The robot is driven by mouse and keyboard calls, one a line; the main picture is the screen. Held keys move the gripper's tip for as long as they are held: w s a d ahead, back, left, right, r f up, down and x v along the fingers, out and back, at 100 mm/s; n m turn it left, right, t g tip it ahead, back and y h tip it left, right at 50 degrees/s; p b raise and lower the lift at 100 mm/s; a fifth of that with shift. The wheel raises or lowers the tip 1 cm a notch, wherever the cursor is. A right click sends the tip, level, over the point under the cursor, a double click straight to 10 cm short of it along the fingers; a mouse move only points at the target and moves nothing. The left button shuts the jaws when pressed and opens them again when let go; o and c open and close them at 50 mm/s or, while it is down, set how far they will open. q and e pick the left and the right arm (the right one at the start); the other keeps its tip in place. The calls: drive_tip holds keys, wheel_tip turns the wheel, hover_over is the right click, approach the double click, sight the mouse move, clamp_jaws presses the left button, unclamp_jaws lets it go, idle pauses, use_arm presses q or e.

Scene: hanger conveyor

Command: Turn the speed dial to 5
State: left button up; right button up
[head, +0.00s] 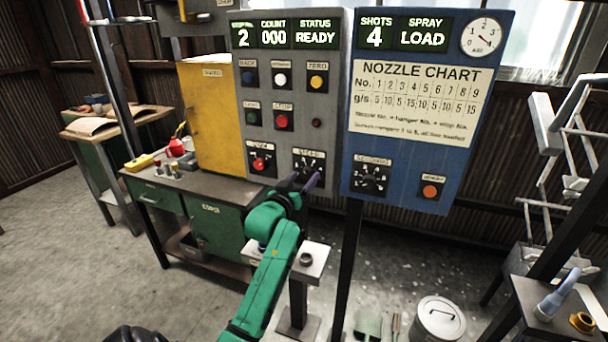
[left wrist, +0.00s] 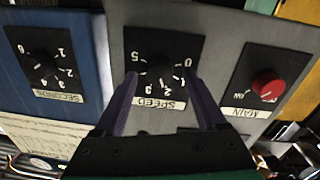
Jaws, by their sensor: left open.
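The speed dial (head: 308,162) is a black plate with white numbers, low on the grey control panel (head: 335,100). In the left wrist view the two purple fingers (left wrist: 164,82) are spread to either side of the knob, one tip close to the 5. I cannot tell whether they touch it. My right gripper is not in view.
The red main switch (head: 260,162) sits left of the dial, and the seconds dial (head: 372,178) is on the blue panel (head: 430,180) to its right. Several buttons are above. A yellow cabinet (head: 210,115) and green workbench (head: 215,215) stand at the left.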

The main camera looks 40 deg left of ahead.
use_arm(q)
drive_tip(key=shift+w+a, duration=0.15)
drive_tip(key=shift+w, duration=0.15)
clamp_jaws()
